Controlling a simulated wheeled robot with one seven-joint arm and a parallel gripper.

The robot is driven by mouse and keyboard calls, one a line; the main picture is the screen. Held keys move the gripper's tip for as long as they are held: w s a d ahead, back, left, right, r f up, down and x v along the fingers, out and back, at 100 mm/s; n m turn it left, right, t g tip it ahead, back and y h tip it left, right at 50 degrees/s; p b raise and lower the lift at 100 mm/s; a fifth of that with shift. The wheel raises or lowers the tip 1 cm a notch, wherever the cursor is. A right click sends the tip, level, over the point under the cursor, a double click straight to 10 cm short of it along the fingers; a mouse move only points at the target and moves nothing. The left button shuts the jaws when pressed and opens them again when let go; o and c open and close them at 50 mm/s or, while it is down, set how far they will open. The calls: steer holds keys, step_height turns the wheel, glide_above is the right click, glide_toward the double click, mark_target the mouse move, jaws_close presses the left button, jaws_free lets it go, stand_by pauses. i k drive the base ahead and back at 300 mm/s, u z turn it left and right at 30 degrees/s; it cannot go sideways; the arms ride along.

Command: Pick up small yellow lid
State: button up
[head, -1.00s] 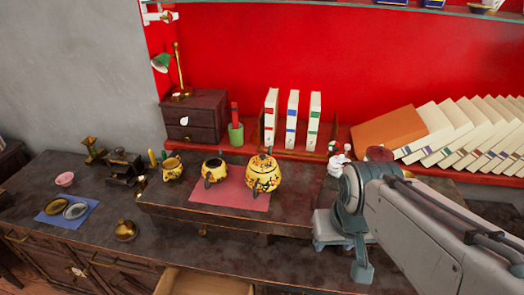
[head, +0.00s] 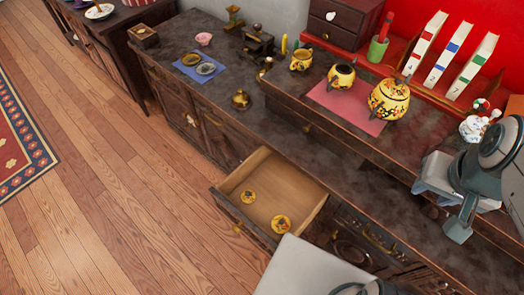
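My gripper (head: 457,212) is at the right edge of the head view, above the counter and well away from both lids. Its fingers are not clear enough to tell whether they are open, and no held object shows.
The open drawer (head: 232,183) juts from the dark counter (head: 210,115). Yellow pots, including a large one (head: 389,98), stand on a pink mat (head: 331,97) on the raised shelf. Books (head: 425,42) stand behind. Wooden floor (head: 110,190) is clear at left.

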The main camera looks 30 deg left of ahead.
mark_target(248, 195)
steer(key=u, duration=1.8)
